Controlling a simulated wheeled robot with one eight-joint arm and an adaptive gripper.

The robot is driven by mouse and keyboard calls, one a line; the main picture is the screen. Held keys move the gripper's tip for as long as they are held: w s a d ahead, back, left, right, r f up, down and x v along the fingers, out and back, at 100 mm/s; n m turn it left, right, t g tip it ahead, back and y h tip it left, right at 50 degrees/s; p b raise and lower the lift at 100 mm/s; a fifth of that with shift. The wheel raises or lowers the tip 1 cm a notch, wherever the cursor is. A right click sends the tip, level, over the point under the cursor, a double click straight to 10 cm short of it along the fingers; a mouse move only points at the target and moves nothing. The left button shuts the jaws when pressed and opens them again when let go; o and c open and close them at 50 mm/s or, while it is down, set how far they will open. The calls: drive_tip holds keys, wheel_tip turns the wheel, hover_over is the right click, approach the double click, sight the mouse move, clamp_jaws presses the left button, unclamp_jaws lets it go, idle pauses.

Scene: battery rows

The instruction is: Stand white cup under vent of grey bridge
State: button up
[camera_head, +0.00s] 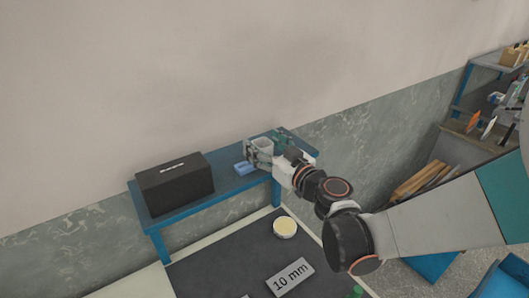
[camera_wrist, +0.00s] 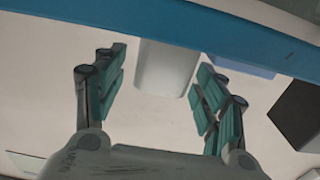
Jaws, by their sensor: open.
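The white cup (camera_head: 263,144) stands on the blue raised shelf (camera_head: 232,184), toward its right end. My gripper (camera_head: 268,148) is at the cup, with its green-padded fingers spread. In the wrist view, which looks upside down, the cup (camera_wrist: 166,68) lies between the two open fingers of my gripper (camera_wrist: 160,75). Gaps show on both sides of the cup, so the fingers do not visibly grip it. The gripper partly hides the cup in the head view. I cannot make out a grey bridge with a vent in either view.
A black box (camera_head: 175,184) stands on the shelf's left part. A small blue object (camera_head: 245,168) lies beside the cup. Below, a dark mat (camera_head: 225,262) bears a round pale-yellow-topped tin (camera_head: 285,227) and a "10 mm" plate (camera_head: 290,277). Shelving with tools stands far right.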

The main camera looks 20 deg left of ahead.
drive_tip(key=shift+w+a, duration=0.3)
drive_tip(key=shift+a, duration=0.1)
drive_tip(key=c, duration=1.1)
drive_tip(key=shift+o, duration=0.2)
drive_tip(key=shift+r, duration=0.15)
